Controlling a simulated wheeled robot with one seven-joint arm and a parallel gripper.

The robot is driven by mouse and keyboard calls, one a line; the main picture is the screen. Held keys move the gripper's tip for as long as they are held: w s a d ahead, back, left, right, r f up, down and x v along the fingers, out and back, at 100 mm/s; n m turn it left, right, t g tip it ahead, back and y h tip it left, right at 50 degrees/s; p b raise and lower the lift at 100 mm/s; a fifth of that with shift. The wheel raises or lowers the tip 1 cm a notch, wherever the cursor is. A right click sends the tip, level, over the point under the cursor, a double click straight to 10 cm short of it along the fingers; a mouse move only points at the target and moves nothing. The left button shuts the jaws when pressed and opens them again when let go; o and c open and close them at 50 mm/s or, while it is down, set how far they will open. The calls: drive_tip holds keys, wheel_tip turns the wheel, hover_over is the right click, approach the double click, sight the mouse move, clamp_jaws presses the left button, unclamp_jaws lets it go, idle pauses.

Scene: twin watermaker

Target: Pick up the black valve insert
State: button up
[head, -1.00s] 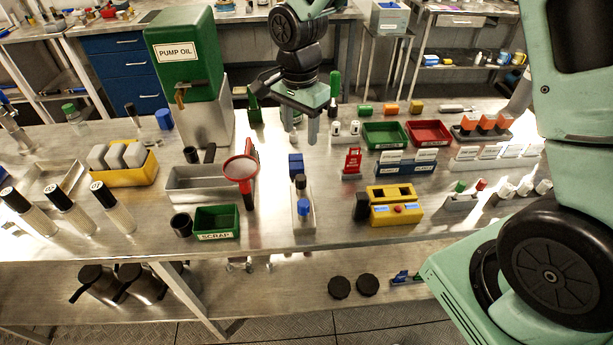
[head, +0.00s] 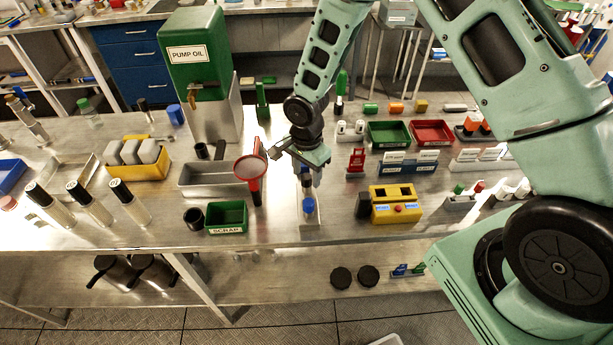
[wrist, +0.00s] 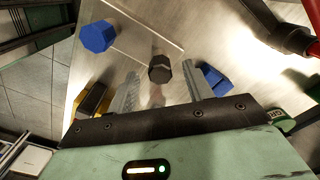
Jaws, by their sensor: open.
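The black valve insert (wrist: 160,69) stands on a metal stand, seen end-on with a hexagonal head in the wrist view. My gripper (wrist: 160,74) is open, with its fingers on either side of the insert and a gap to each. In the head view my gripper (head: 308,172) is above the stand (head: 310,224) and mostly hides the insert. I cannot tell the exact height gap between fingertips and insert. A blue hexagonal insert (wrist: 97,36) stands on the same stand, also seen in the head view (head: 309,206).
A blue block (wrist: 214,80) lies just beyond the right finger in the wrist view. A yellow box (head: 395,208) stands to the right.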

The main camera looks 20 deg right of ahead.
sight(306, 176)
drive_tip(key=shift+f, duration=0.75)
drive_tip(key=c, duration=1)
wheel_tip(306, 176, up, 10)
drive_tip(key=b, duration=0.3)
